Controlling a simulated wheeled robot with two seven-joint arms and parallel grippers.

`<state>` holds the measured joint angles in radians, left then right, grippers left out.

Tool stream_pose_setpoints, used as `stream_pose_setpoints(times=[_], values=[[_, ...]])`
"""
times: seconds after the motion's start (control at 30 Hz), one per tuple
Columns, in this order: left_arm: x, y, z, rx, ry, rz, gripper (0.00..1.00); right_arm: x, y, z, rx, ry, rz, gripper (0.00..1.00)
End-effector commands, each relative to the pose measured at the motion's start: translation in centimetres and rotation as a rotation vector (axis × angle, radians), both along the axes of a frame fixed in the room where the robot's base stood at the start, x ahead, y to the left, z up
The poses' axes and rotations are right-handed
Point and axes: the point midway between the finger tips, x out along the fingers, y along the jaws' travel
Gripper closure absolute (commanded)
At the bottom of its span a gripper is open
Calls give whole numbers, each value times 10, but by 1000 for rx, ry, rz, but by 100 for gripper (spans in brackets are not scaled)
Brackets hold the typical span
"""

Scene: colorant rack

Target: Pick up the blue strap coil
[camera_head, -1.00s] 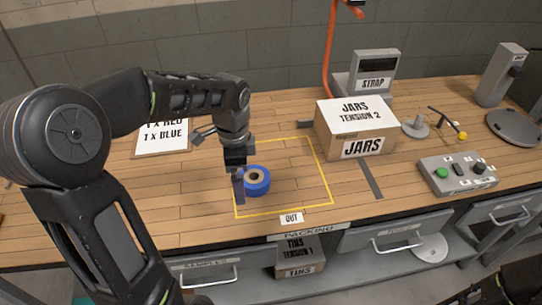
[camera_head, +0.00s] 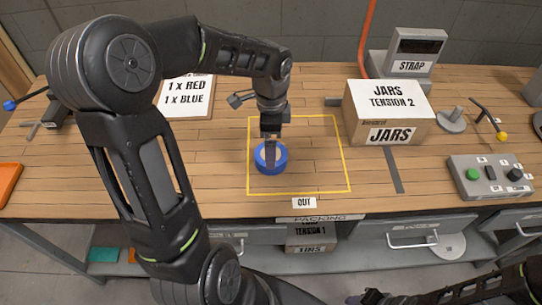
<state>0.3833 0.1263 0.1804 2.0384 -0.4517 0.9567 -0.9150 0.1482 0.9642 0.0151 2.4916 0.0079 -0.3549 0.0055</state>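The blue strap coil (camera_head: 272,168) lies flat on the wooden bench, inside the yellow outlined square. My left gripper (camera_head: 270,160) points straight down over the coil, with its fingers at the middle of the ring. The fingers overlap in this view and cover part of the coil's hole, so I cannot tell how far apart they are or whether they touch the coil. Part of my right arm shows dark at the lower right edge, and its fingers cannot be made out.
A JARS box (camera_head: 390,112) stands right of the square, with a STRAP machine (camera_head: 408,55) behind it. A button box (camera_head: 490,176) sits farther right. A sign (camera_head: 187,98) reading 1 x RED, 1 x BLUE stands back left. The square around the coil is otherwise clear.

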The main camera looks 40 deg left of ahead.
Motion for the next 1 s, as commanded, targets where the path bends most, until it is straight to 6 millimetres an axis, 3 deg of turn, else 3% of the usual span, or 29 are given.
stream_pose_setpoints(times=[0.27,0.67,1.0], values=[[0,0,-3,0,0,0,0,0,0,2,0,0,0,64],[-1,-1,-50,-1,1,1,0,-2,-1,12,-3,5,-1,64],[0,-1,-52,1,-2,0,0,-2,-1,11,-3,5,-1,64]])
